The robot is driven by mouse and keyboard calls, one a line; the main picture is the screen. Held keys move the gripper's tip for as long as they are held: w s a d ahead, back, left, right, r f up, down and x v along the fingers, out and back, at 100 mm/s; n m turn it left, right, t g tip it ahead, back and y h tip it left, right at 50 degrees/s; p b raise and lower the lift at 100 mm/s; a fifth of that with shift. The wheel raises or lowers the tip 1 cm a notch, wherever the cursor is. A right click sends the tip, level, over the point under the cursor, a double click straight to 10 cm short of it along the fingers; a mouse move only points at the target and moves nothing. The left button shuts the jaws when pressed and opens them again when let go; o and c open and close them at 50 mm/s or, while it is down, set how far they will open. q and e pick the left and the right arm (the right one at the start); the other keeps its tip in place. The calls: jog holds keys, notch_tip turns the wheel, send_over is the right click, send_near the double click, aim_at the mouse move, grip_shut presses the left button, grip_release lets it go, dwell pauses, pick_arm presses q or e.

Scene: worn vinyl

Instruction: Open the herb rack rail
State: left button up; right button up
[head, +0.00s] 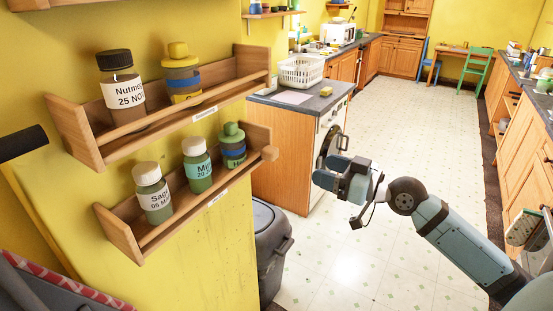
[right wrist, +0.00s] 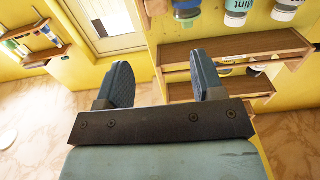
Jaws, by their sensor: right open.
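The lower wooden rack (head: 122,236) on the yellow wall, in the head view, holds three green jars: Sage (head: 153,193), Mint (head: 197,166) and one with a blue band (head: 232,146). A wooden rail (head: 208,200) runs along its front; its right end sticks out at the rack's right side. The rail appears to lie across the front of the jars. My right gripper (head: 327,174) is open and empty, to the right of the rack and apart from it. Its open fingers show in the right wrist view (right wrist: 162,82), with wooden rack boards (right wrist: 240,46) beyond. My left gripper is out of view.
An upper rack (head: 82,141) holds a Nutmeg jar (head: 122,92) and a yellow-capped jar (head: 182,75). A counter (head: 275,150) with a white basket (head: 300,71) stands behind my gripper. The floor to the right is clear.

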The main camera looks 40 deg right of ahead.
aim_at(276, 152)
jog(key=p+x, duration=0.4)
jog(key=x, duration=0.8)
jog(key=shift+w+d+r, duration=0.15)
jog(key=shift+r, duration=0.05)
jog(key=shift+w+a+f, duration=0.1)
jog(key=shift+w+a, duration=0.25)
jog(key=shift+w, duration=0.3)
jog(key=shift+c, duration=0.3)
grip_shut()
